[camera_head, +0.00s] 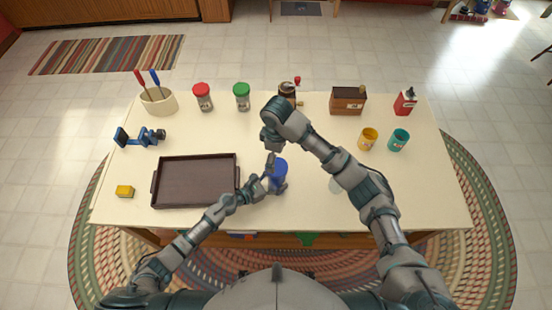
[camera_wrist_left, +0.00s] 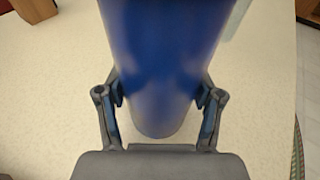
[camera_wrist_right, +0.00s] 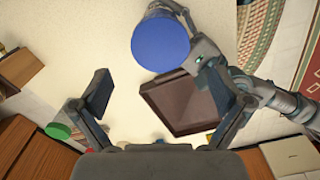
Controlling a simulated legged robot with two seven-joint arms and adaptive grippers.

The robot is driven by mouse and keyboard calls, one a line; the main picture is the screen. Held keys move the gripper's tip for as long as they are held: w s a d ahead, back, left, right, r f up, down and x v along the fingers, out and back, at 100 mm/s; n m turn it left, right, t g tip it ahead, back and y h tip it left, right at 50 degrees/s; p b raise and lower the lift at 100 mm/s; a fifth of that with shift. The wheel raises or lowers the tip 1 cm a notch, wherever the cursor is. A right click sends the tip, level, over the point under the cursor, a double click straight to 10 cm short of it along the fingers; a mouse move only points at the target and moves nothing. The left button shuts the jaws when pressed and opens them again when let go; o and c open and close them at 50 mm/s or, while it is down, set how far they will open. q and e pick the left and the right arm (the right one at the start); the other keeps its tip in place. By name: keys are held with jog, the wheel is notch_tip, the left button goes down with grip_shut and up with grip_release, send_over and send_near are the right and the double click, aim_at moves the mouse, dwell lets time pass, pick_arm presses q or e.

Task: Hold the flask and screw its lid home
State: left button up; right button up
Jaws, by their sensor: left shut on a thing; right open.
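The blue flask (camera_head: 280,173) stands upright on the table, right of the tray. My left gripper (camera_wrist_left: 160,92) is shut around its side; the flask's blue body (camera_wrist_left: 165,50) fills the space between the fingers in the left wrist view. In the right wrist view I look down on its round, plain blue top (camera_wrist_right: 160,45). I cannot tell whether this top is the lid. My right gripper (camera_wrist_right: 155,90) is open and empty, raised near the flask, with the blue top ahead of its fingers. In the head view its fingers are hard to make out.
A dark tray (camera_head: 195,180) lies left of the flask. A pale, partly hidden thing (camera_head: 335,186) is beside my right forearm. Red-lidded (camera_head: 203,97) and green-lidded (camera_head: 242,96) jars, a grinder (camera_head: 288,92), a wooden box (camera_head: 348,101) and mugs (camera_head: 368,139) stand farther back.

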jog(key=shift+r, duration=0.6)
pick_arm(q)
jog(key=o, duration=1.2)
jog(key=shift+a, duration=0.1)
